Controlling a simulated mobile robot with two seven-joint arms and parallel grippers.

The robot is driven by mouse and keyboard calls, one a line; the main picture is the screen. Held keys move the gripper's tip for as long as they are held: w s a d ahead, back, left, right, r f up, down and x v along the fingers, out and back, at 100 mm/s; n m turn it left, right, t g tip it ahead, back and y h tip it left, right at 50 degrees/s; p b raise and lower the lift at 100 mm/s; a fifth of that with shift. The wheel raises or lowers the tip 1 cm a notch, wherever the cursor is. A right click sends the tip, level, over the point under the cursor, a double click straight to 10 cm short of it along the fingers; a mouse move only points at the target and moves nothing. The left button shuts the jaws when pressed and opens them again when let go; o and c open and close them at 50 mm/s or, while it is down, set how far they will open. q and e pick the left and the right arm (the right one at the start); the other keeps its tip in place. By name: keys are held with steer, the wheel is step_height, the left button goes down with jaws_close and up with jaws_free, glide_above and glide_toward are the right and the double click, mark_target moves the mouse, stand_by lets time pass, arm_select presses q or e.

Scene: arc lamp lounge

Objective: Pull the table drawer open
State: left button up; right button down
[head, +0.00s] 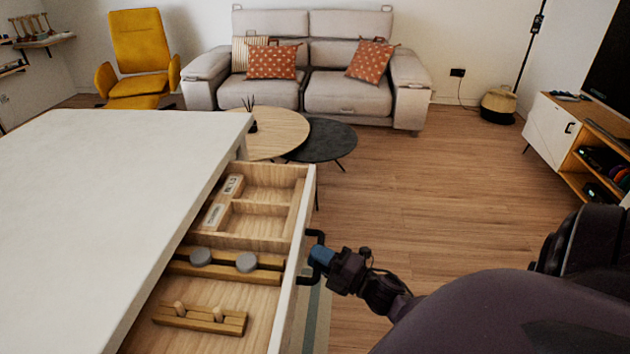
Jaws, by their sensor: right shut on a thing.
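The table (95,190) has a white top and fills the left of the head view. Its drawer (297,235) is pulled out on the table's right side, showing wooden compartments inside. A black bar handle (317,237) is on the drawer's white front. My right gripper (321,257) is shut on the handle; its fingers hide the handle's middle. My left gripper is not in view.
Two round coffee tables (275,130), a grey sofa (305,50) and a yellow chair (140,45) stand beyond. Wooden floor (430,190) on the right is clear.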

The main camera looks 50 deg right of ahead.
steer(key=c, duration=1.1)
jaws_free()
steer(key=shift+o, duration=0.2)
steer(key=shift+s, duration=0.15)
steer(key=v, duration=1)
steer(key=shift+s, duration=0.25)
steer(key=shift+d, duration=0.15)
